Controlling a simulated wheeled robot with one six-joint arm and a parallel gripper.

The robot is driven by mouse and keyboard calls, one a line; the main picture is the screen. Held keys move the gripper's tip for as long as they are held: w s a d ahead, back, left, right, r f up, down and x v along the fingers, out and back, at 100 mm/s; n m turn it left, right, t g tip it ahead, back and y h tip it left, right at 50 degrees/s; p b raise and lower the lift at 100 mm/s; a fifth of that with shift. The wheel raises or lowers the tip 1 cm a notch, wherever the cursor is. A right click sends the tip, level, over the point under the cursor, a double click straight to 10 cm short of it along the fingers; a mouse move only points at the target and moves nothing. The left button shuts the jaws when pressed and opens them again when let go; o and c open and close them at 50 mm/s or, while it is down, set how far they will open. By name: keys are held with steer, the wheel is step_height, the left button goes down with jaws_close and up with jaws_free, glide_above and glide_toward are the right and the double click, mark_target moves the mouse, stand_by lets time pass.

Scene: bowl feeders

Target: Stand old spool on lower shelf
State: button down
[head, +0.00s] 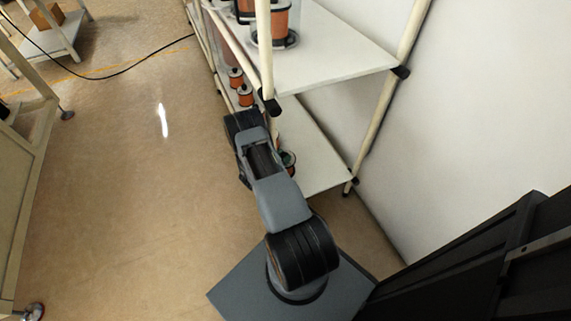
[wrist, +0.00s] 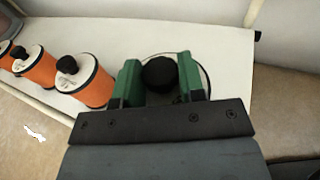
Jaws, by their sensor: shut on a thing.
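My gripper (wrist: 161,72) has two green fingers shut on the black knob of the old spool (wrist: 160,76). A thin dark curved line around the knob looks like the rim of the spool's pale top. The rest of this spool is hidden by the fingers and the black gripper mount. In the head view, a bit of the spool (head: 289,170) shows beside my arm, over the lower shelf (head: 318,168). The white lower shelf (wrist: 225,45) also fills the background in the wrist view. I cannot tell whether the spool touches it.
Orange spools with white tops and black knobs (wrist: 88,82) stand in a row on the lower shelf, left of my gripper. The upper shelf (head: 335,60) overhangs, with larger copper-coloured spools (head: 272,22) on it. A rack post (head: 265,50) stands close to my arm. The right of the lower shelf is bare.

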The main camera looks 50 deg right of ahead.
steer(key=f, duration=0.1)
steer(key=f+b, duration=0.1)
steer(key=s+f, duration=0.1)
steer(key=shift+d+f+b, duration=0.25)
steer(key=shift+b, duration=0.05)
steer(key=shift+f, duration=0.45)
steer(key=c, duration=0.7)
jaws_free()
steer(key=shift+f, duration=0.1)
steer(key=shift+r, duration=0.3)
steer(key=a, duration=0.4)
steer(key=a+r+p, duration=0.1)
steer(key=a, duration=0.3)
steer(key=a+p, duration=0.1)
steer(key=a, duration=0.3)
steer(key=shift+r, duration=0.25)
